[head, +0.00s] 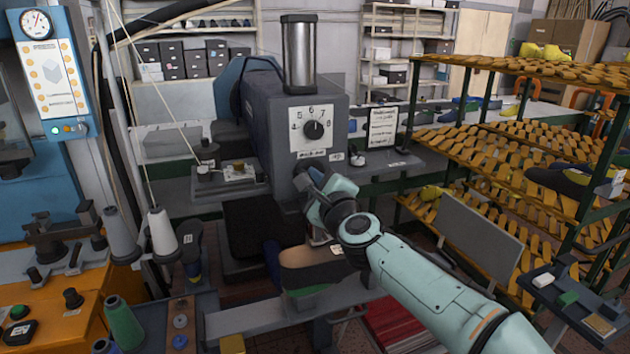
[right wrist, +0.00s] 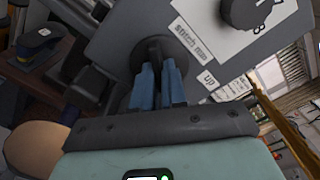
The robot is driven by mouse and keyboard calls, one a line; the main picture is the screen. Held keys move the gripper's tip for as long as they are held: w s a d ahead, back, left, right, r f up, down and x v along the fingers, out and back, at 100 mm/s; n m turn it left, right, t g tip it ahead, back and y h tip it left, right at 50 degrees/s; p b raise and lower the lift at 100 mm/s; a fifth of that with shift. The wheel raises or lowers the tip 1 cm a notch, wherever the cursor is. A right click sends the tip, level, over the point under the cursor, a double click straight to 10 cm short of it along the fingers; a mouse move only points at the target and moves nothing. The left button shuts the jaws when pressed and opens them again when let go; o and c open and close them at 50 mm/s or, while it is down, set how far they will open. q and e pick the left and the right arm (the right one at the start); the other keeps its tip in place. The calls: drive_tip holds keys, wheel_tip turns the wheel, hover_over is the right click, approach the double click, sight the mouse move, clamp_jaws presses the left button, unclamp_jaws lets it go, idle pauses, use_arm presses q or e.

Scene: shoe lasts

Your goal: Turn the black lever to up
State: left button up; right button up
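The black lever (right wrist: 152,51) shows in the right wrist view at the front of the grey machine, on a dark round mount. Its lower part is hidden between the fingers, so which way it points is hard to tell. My right gripper (right wrist: 158,78) has its two blue fingers close together on either side of the lever, shut on it. In the head view the right gripper (head: 307,178) is at the machine's front, below the dial, and covers the lever. A label reading "UP" (right wrist: 208,80) is right of the fingers. My left gripper is not in view.
The grey machine (head: 280,115) carries a black numbered dial (head: 314,130) above the lever. A shoe last (head: 310,257) sits below the gripper. A rack with yellow-slatted shelves (head: 500,130) stands at the right. An orange bench (head: 60,300) is at the left.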

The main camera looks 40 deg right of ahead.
clamp_jaws()
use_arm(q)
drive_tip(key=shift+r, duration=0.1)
use_arm(e)
drive_tip(key=n+p, duration=0.1)
drive_tip(key=n, duration=0.1)
drive_tip(key=shift+n, duration=0.4)
drive_tip(key=n+p, duration=0.1)
drive_tip(key=n, duration=0.3)
drive_tip(key=shift+r+n, duration=0.1)
drive_tip(key=shift+n, duration=0.2)
drive_tip(key=n+p, duration=0.2)
drive_tip(key=n, duration=0.2)
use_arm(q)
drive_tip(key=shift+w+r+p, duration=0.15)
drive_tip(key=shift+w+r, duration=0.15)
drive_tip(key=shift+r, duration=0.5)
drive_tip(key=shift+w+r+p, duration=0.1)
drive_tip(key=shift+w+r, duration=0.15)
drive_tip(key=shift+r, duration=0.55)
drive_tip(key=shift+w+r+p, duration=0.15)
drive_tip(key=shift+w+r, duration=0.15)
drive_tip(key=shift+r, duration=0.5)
use_arm(e)
drive_tip(key=shift+n, duration=1.3)
